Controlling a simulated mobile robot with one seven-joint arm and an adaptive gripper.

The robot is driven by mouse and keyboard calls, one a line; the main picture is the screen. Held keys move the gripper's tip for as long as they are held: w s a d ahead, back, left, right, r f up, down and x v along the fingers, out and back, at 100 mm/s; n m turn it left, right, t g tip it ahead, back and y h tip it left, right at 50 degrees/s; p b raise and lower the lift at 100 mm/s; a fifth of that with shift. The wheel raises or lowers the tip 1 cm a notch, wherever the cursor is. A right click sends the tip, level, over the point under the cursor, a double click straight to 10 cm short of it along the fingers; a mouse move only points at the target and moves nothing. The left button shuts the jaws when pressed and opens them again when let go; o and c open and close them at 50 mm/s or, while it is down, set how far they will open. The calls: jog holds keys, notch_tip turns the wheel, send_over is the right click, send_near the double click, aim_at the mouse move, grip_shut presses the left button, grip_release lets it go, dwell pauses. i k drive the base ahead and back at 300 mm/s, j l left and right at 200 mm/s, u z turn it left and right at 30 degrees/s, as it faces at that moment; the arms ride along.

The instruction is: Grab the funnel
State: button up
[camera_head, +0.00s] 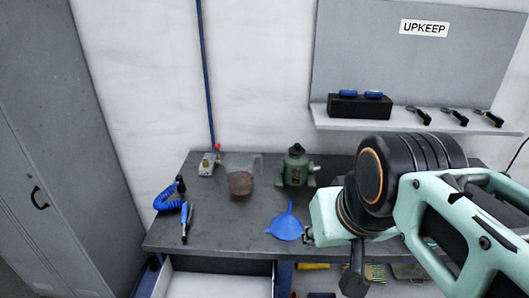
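The blue funnel (286,224) sits on the grey workbench (232,229) near its front edge, wide mouth down and spout pointing up. My mint-green and black arm comes in from the right and covers the right part of the bench. A dark part at the arm's lower end, seemingly my gripper (354,277), hangs to the right of the funnel, in front of the bench edge. It appears apart from the funnel. Its fingers are not clear enough to show whether they are open or shut.
A green pot-like device (296,168), a clear container with brown contents (241,182), a small valve fitting (208,165), a coiled blue hose (169,197) and a blue-handled tool (186,222) stand on the bench. A drawer (218,284) is open below. A shelf (400,117) hangs above.

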aim_at(285, 226)
jog(key=i+l, duration=0.1)
jog(key=l, duration=0.4)
jog(key=i+l+u, duration=0.1)
jog(key=l, duration=0.4)
jog(key=i+l, duration=0.1)
jog(key=l, duration=0.45)
jog(key=i+l+u, duration=0.15)
jog(key=l, duration=0.35)
jog(key=k+l+u, duration=0.2)
jog(key=k+l, duration=0.15)
jog(key=l, duration=0.15)
jog(key=i+z, duration=0.15)
jog(key=i, duration=0.2)
